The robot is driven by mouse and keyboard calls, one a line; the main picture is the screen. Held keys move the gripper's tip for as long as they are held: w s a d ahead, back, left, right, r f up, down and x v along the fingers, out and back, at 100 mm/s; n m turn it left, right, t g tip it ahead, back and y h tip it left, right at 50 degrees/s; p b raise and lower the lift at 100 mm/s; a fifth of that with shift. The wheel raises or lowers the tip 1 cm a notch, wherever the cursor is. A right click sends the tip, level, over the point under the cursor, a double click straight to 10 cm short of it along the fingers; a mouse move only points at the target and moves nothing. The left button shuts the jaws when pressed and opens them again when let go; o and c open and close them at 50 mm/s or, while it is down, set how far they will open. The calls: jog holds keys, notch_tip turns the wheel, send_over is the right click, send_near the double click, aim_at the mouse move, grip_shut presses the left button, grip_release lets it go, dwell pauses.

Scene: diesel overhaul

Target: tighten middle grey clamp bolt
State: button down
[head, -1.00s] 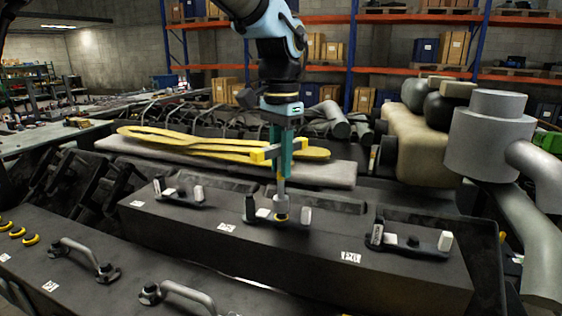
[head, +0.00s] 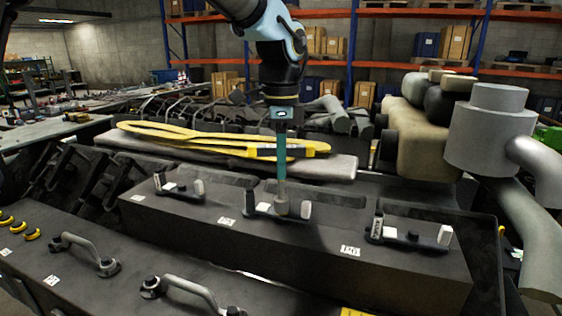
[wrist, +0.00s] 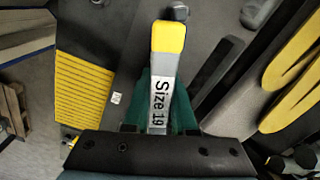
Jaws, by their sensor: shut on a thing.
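My gripper (head: 281,128) points straight down over the middle clamp and is shut on a wrench marked "Size 19". The wrench has a grey handle with a yellow end (wrist: 168,37). In the wrist view its label lies between my green fingers (wrist: 172,108). In the head view the wrench's grey socket (head: 281,204) reaches down to the middle of the middle clamp (head: 262,211). The clamp bolt is hidden under the socket, so I cannot tell how well it is seated. The clamp has a dark post on its left and a pale one on its right.
Similar clamps stand left (head: 180,189) and right (head: 408,238) on the dark cover (head: 300,250). Yellow straps (head: 170,138) lie on a grey pad just behind. Curved handles (head: 88,250) stand in front. A large grey pipe (head: 490,130) rises at the right.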

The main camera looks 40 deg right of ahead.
jog(key=m, duration=0.4)
jog(key=shift+m, duration=0.3)
jog(key=m, duration=0.4)
jog(key=shift+m, duration=0.3)
jog(key=m, duration=0.9)
jog(key=shift+n, duration=0.4)
jog(key=c, duration=1.2)
grip_release()
jog(key=shift+c, duration=0.2)
grip_shut()
